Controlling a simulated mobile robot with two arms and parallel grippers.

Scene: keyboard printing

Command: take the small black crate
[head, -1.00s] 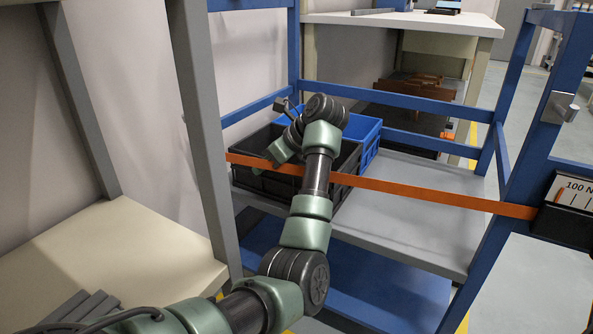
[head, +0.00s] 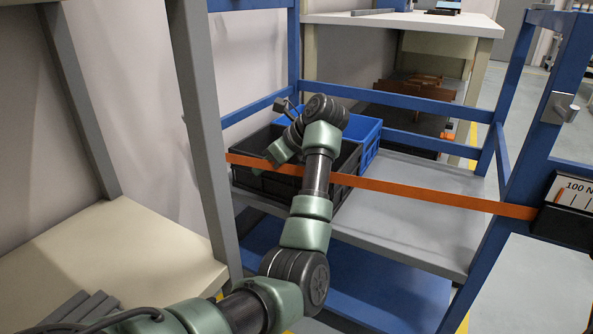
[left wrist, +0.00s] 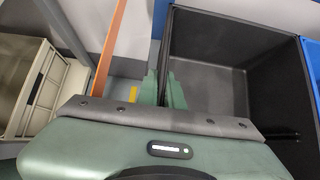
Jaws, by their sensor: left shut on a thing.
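The small black crate (head: 264,184) stands on the grey shelf of the blue-framed rack, partly hidden by my left arm and an orange strap. In the left wrist view the crate's dark, empty inside (left wrist: 222,62) fills the upper right. My left gripper (head: 268,161) reaches over the strap to the crate's near left side. In the left wrist view its green fingers (left wrist: 162,88) stand on either side of the crate's wall, shut on it. My right gripper is not in view.
The orange strap (head: 430,193) crosses the rack front, below my raised forearm. A blue crate (head: 364,132) stands right behind the black one. Blue posts and rails frame the rack. The grey shelf (head: 415,205) is clear to the right.

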